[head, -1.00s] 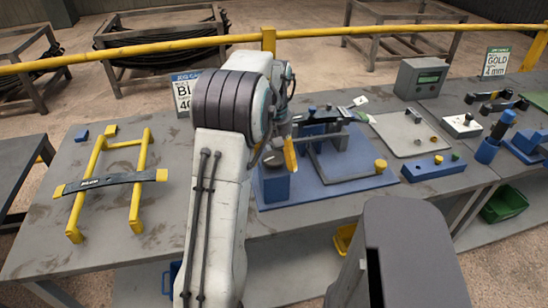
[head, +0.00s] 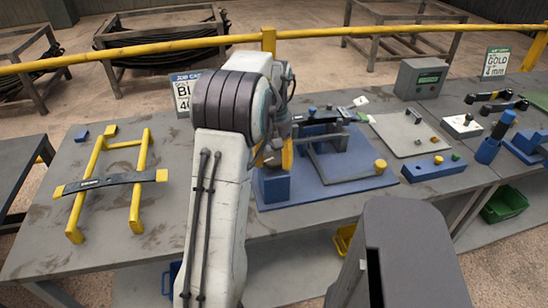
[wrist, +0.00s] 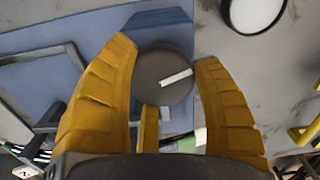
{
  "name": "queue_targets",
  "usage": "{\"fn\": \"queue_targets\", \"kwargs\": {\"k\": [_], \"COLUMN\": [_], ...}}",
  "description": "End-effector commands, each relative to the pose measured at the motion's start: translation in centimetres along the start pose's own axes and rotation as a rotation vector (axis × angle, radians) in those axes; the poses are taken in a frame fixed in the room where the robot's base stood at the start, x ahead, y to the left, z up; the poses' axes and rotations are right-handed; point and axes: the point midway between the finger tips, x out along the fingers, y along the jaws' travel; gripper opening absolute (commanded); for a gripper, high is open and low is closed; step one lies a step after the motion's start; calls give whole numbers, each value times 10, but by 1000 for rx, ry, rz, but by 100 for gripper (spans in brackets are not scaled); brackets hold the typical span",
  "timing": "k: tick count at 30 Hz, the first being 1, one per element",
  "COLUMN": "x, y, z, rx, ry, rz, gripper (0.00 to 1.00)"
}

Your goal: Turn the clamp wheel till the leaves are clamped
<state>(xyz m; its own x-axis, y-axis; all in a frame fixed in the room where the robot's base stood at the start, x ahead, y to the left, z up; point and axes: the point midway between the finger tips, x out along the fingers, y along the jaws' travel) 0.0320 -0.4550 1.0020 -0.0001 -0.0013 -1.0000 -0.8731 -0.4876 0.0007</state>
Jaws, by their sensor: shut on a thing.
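The clamp wheel is a dark round disc (wrist: 162,76) with a white mark that slants up to the right in the wrist view. In the head view my gripper (head: 286,153) is at the left part of the blue fixture plate (head: 345,193), above a blue block (head: 274,186), and the wheel is mostly hidden. The dark leaves (head: 318,116) lie at the back of the fixture, partly behind my arm. Whether they are pressed tight cannot be told.
A yellow frame (head: 140,185) with a dark leaf across it stands on the left. A grey box with a green display (head: 421,79) and a blue block with knobs (head: 430,168) are to the right. A yellow rail (head: 150,50) runs behind the bench.

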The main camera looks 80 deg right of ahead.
Motion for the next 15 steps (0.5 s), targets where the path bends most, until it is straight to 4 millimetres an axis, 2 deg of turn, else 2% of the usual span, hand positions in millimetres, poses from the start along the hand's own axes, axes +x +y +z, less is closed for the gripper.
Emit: {"fn": "queue_targets", "kwargs": {"k": [8,15], "x": [0,0], "y": [-1,-1], "z": [1,1], "rx": [51,213], "ry": [-5,-5], "rz": [-3,-3], "gripper": [29,29]}}
